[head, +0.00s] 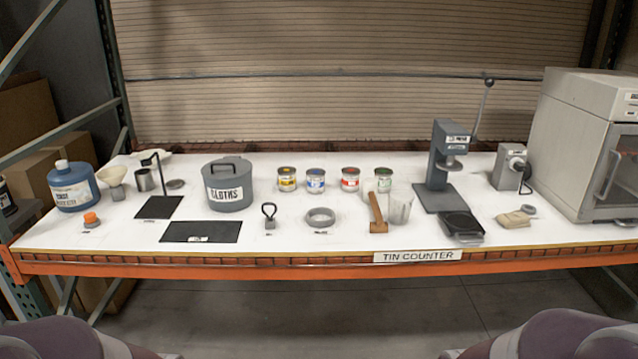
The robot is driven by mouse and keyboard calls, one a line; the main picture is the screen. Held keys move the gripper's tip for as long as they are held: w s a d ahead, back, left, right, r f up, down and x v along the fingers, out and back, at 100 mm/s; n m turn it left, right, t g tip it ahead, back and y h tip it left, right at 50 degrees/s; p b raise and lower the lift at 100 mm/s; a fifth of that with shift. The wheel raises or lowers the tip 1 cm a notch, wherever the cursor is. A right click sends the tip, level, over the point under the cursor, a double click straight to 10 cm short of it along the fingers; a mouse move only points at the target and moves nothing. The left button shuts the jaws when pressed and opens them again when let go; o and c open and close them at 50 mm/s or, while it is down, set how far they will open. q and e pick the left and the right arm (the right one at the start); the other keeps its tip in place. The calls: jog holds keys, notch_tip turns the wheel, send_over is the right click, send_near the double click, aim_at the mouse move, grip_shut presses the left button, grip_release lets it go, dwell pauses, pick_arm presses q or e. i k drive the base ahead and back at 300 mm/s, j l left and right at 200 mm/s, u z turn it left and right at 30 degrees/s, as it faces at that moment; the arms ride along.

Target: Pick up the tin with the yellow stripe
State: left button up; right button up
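The tin with the yellow stripe (287,180) stands upright on the white counter (280,215), at the left end of a row of small tins. The blue-striped tin (316,181) stands just right of it. Further right are the red-striped tin (350,180) and the green-striped tin (383,180). The yellow-striped tin is unobstructed, with a small gap to the blue one. Only parts of my arms show at the bottom corners, well below and in front of the counter. Neither gripper's fingers can be seen.
A grey lidded CLOTHS bin (228,187) stands close left of the yellow-striped tin. In front are a hooked tool (269,214), a grey ring (320,218) and a wooden mallet (377,213) by a clear beaker (400,207). A grey press (440,165) stands right. An orange beam (300,272) edges the front.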

aim_at(287, 183)
jog(key=i+l, duration=0.1)
jog(key=i, duration=0.35)
jog(key=i+l, duration=0.1)
jog(key=i, duration=0.4)
